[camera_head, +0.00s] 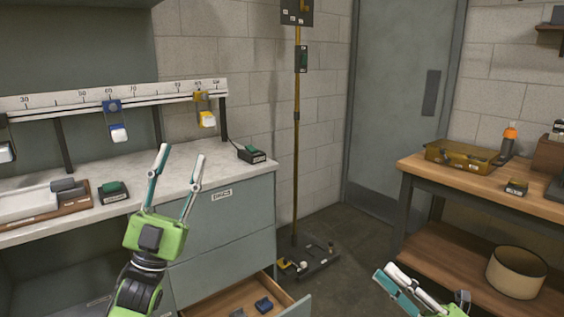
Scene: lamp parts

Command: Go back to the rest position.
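My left gripper (178,170) is green with teal and white fingers. It points up in front of the counter's front edge, its fingers spread apart with nothing between them. My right gripper (386,274) is at the bottom right, over the floor. Only its fingers and part of its green body show, and the fingers look close together, so I cannot tell if it is open. I see no object in it.
The white counter (216,163) has an open drawer (233,299) below. A scale rail (150,93) with sliders stands on it. A tall pole (296,170) stands on the floor by the door (400,100). A wooden bench (470,185) is at right, with a lampshade (516,274) below.

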